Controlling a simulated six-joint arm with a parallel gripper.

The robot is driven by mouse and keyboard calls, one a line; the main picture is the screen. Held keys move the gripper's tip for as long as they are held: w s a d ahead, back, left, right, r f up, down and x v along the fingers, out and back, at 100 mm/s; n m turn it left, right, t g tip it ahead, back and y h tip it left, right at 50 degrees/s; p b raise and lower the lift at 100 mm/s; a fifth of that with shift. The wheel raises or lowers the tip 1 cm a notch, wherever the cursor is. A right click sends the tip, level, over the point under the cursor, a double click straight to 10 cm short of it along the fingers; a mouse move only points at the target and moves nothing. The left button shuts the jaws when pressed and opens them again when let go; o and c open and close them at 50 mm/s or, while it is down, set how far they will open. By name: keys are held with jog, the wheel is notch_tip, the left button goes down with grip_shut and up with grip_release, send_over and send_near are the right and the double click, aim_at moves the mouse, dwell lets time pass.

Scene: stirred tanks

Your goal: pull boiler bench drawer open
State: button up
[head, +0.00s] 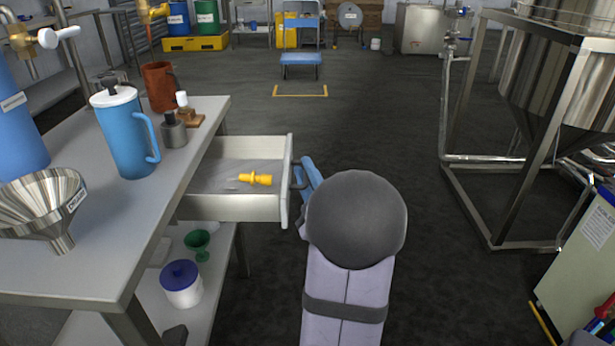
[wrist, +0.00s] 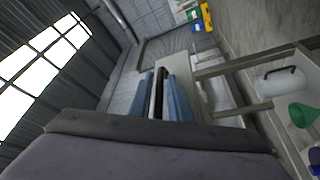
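The bench drawer (head: 222,207) stands well out from the bench (head: 165,225), and its inside shows. A yellow-handled tool (head: 256,179) lies in it. A grey bar handle (head: 297,176) is on the drawer's front panel (head: 285,185). My gripper (head: 308,176) is at this handle, its blue fingers partly hidden behind my round grey wrist. In the wrist view my gripper (wrist: 162,98) has its two blue fingers close on either side of the dark handle bar (wrist: 158,104), and it looks shut on it.
On the bench top stand a blue jug (head: 125,135), a steel funnel (head: 45,205), a brown mug (head: 160,87) and a small grey bottle (head: 173,130). The floor right of the drawer is clear.

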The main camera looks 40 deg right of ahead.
jog(key=b+v, duration=0.3)
jog(key=shift+f, duration=0.25)
jog(key=shift+s+b, duration=0.15)
jog(key=shift+b, duration=0.95)
jog(key=shift+b+v, duration=1.95)
jog(key=shift+b, duration=1.3)
jog(key=shift+r, duration=0.25)
